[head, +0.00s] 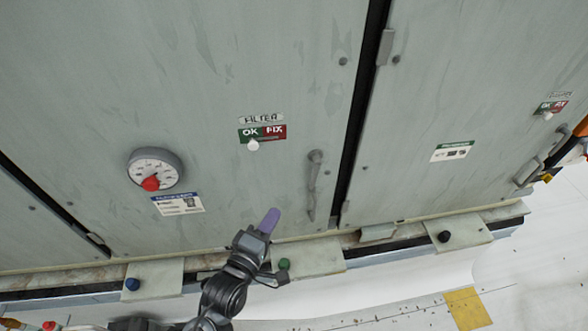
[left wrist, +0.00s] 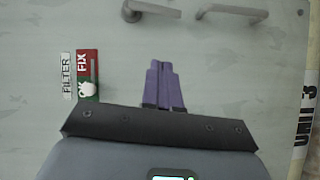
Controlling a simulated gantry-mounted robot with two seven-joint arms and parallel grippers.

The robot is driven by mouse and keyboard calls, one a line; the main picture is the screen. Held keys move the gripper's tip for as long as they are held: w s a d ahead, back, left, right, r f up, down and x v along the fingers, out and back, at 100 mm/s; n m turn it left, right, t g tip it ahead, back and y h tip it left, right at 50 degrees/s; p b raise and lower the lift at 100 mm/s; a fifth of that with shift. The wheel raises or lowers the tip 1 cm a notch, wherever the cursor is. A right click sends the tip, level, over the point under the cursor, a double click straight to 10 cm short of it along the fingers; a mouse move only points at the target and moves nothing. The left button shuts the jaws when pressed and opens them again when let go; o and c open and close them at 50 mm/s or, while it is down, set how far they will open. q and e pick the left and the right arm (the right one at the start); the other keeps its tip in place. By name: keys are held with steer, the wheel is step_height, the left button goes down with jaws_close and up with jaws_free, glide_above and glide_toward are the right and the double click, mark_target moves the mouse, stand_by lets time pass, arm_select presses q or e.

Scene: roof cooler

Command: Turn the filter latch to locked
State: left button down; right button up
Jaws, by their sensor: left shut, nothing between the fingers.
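The filter latch (head: 315,175) is a grey lever on the pale panel, right of the FILTER label. Its round pivot is at the top and its arm hangs almost straight down. In the left wrist view the latch (left wrist: 150,10) shows at the top edge, partly cut off. My left gripper (head: 270,220) has purple fingers, shut and empty. It is below and left of the latch, apart from it. In the left wrist view its fingers (left wrist: 162,85) point toward the panel. My right gripper is not in view.
The FILTER OK/FIX tag (head: 262,133) has a white knob under OK. Another grey handle-like bar (left wrist: 232,12) shows in the wrist view.

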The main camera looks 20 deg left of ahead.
mark_target(318, 165)
arm_select(q)
steer(key=w+d+f+p, duration=0.1)
steer(key=w+d+p, duration=0.2)
steer(key=w, duration=0.9)
steer(key=shift+p, duration=0.45)
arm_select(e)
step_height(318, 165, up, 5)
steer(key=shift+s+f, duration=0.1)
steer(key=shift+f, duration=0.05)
arm_select(q)
steer(key=shift+w+d, duration=0.1)
